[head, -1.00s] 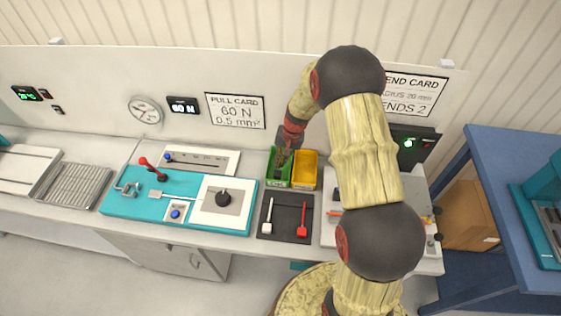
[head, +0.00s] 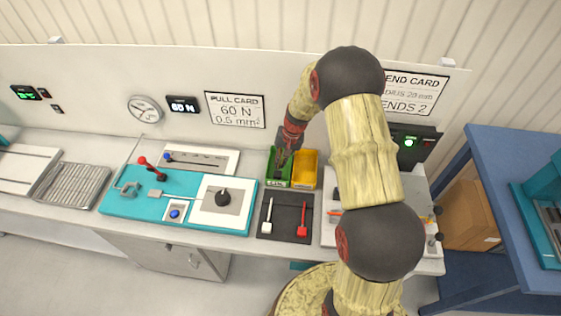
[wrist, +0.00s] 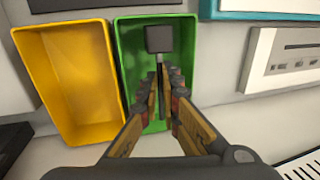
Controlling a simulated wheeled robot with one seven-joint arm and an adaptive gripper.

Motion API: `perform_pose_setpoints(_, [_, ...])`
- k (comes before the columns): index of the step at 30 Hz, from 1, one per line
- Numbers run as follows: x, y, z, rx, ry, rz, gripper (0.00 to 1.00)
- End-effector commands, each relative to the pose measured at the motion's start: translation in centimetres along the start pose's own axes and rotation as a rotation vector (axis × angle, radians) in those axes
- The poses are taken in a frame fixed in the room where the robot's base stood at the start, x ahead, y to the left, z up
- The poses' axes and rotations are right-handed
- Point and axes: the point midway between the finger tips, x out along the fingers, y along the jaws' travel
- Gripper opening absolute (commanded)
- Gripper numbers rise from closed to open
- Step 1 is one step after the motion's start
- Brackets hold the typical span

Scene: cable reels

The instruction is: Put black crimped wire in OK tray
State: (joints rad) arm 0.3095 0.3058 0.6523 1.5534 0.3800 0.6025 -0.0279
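The green tray (head: 271,168), taken to be the OK tray, stands on the bench left of a yellow tray; its label is too small to read surely. The black crimped wire (wrist: 160,39) shows in the wrist view as a dark square end with a thin stem, inside the green tray (wrist: 185,35). My gripper (wrist: 167,72) reaches into this tray, its fingers a little apart on either side of the stem. The stem lies nearer the left finger; contact is hard to tell. In the head view my gripper (head: 283,158) is over the green tray.
The yellow tray (head: 305,170) looks empty, right beside the green one. A dark mat (head: 285,228) in front holds a white wire (head: 267,216) and a red wire (head: 302,219). A teal pull tester (head: 130,205) stands left.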

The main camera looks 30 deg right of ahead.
Motion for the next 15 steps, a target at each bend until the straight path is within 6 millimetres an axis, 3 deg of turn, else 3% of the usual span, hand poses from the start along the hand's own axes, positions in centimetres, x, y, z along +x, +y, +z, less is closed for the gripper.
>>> perform_pose_setpoints(15, [1.5, 0.3, 0.0, 0.0, 0.0, 0.0, 0.0])
